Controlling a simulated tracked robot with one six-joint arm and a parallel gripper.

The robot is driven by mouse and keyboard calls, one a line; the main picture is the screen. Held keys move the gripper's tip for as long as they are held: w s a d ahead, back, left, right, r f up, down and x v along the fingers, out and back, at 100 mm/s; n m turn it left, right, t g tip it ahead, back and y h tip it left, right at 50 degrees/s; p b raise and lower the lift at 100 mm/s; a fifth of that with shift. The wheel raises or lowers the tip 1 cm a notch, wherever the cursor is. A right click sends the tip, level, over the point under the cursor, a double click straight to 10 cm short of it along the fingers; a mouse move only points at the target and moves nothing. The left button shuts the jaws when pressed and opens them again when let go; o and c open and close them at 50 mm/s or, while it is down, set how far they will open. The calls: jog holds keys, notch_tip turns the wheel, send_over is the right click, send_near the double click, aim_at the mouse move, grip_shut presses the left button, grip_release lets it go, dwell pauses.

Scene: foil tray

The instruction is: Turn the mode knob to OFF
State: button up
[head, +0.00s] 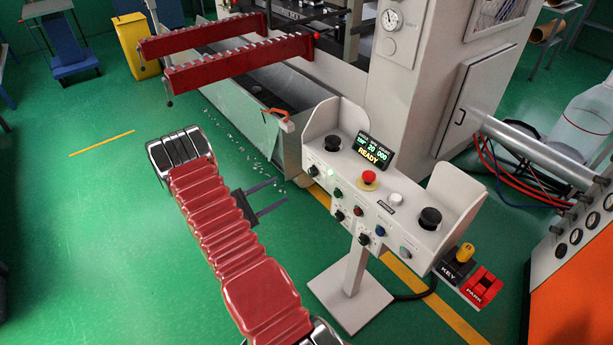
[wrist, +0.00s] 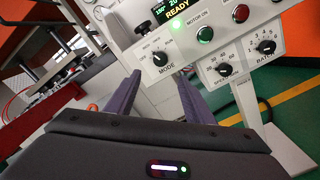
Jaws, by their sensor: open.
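The mode knob (wrist: 160,58) is a small black rotary knob on the pale console face, above the word MODE in the wrist view. Its position labels are too small to read surely, and I cannot tell which one it points at. In the head view the mode knob (head: 312,171) is at the console's left end. My gripper (head: 280,191) is in the air left of the console, its fingers pointing at it. In the wrist view my gripper (wrist: 160,86) has its two purple fingers spread apart, empty, below the knob and not around it.
The console (head: 348,285) stands on a pedestal. Its display (head: 372,152) reads READY. A red mushroom button (head: 369,178) and black palm buttons top it. A green button (wrist: 204,34) and a batch knob (wrist: 266,47) are right of the knob. A metal trough (head: 285,150) lies behind.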

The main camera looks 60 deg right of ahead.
aim_at(310, 173)
jog(key=x, duration=1.3)
jog(key=shift+s+d, duration=0.15)
jog(key=shift+d, duration=0.15)
jog(key=shift+c, duration=0.2)
